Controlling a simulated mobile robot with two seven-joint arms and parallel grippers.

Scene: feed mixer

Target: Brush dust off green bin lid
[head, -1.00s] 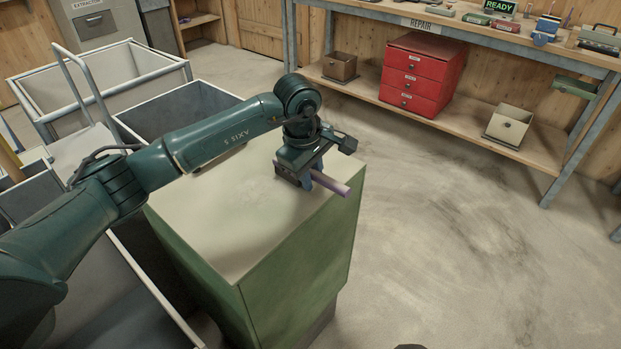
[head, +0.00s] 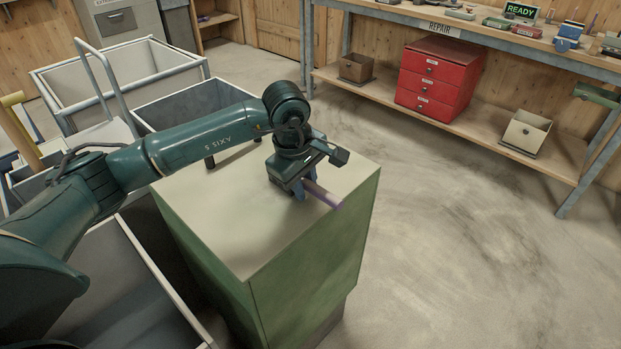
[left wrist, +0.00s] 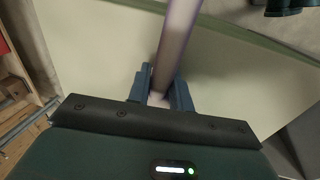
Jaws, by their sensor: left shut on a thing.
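The green bin (head: 310,275) stands in front of me with a flat pale lid (head: 215,225); the lid also fills much of the left wrist view (left wrist: 90,50). My left gripper (head: 306,190) is low over the lid's right part, shut on a purple rod-like handle (head: 327,197). The handle sticks out past the fingers toward the lid's right edge; it runs up between the fingers in the left wrist view (left wrist: 178,35). No bristles show, and I cannot tell whether the held thing touches the lid. No clear dust patch shows. My right gripper is out of view.
Grey open carts (head: 190,105) stand close behind and left of the bin. A dark bracket (head: 225,152) shows at the lid's back edge, partly behind my arm. A repair bench with a red drawer cabinet (head: 438,80) is at the back right. Floor (head: 460,240) right of the bin is clear.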

